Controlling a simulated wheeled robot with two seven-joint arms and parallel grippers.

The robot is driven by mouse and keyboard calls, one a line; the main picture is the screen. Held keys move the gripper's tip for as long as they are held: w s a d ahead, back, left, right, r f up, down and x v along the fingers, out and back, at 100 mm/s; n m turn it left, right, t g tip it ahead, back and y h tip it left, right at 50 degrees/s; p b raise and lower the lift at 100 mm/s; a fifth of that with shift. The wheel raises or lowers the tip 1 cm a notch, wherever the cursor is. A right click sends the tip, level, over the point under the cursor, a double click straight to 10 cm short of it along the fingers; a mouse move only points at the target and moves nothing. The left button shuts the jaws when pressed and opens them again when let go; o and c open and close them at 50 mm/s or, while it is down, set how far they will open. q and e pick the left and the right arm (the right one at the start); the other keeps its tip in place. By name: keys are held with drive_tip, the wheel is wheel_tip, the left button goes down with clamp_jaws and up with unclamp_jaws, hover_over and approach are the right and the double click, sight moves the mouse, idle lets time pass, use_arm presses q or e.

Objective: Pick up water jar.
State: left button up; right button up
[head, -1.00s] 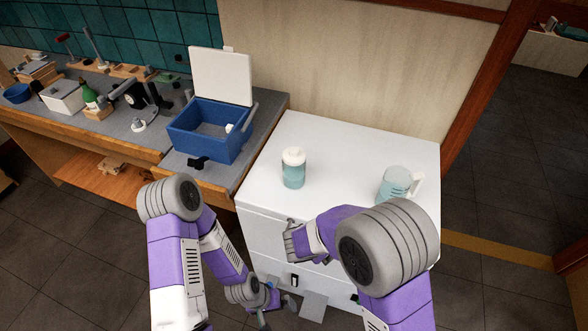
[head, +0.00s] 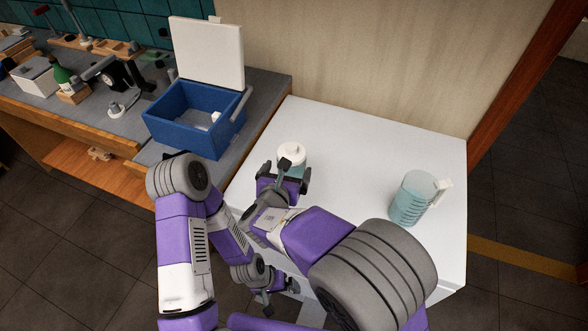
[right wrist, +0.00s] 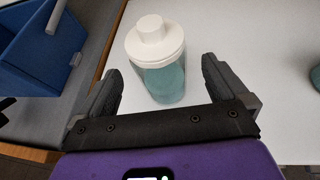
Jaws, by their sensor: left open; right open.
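A jar with a white lid and a clear teal body (right wrist: 163,80) stands upright on the white cabinet top. In the head view its lid (head: 291,153) shows, and my right gripper hides much of its body. My right gripper (head: 286,178) is open at the jar's near side. In the right wrist view the open fingers (right wrist: 161,72) stand to either side of the jar's body, with gaps visible. A clear teal jug with a handle (head: 409,203) stands further right on the cabinet. My left gripper (head: 280,293) is open, empty and low in front of the cabinet.
The white cabinet top (head: 350,150) is clear between jar and jug. A blue box (head: 190,132) with its white lid raised stands on the workbench at left, also seen in the right wrist view (right wrist: 40,50). Bench tools lie beyond it.

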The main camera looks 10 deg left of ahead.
drive_tip(key=x, duration=0.3)
drive_tip(key=b+x, duration=0.1)
drive_tip(key=x, duration=0.3)
drive_tip(key=shift+w+a+f, duration=0.15)
drive_tip(key=shift+a+f, duration=0.05)
drive_tip(key=shift+f, duration=0.15)
use_arm(q)
drive_tip(key=shift+f, duration=0.8)
use_arm(e)
drive_tip(key=c, duration=0.8)
wheel_tip(320, 180, up, 10)
drive_tip(key=p, duration=0.3)
drive_tip(key=shift+r, duration=0.1)
use_arm(q)
wheel_tip(320, 180, up, 4)
drive_tip(key=shift+f, duration=0.15)
drive_tip(key=shift+c, duration=0.5)
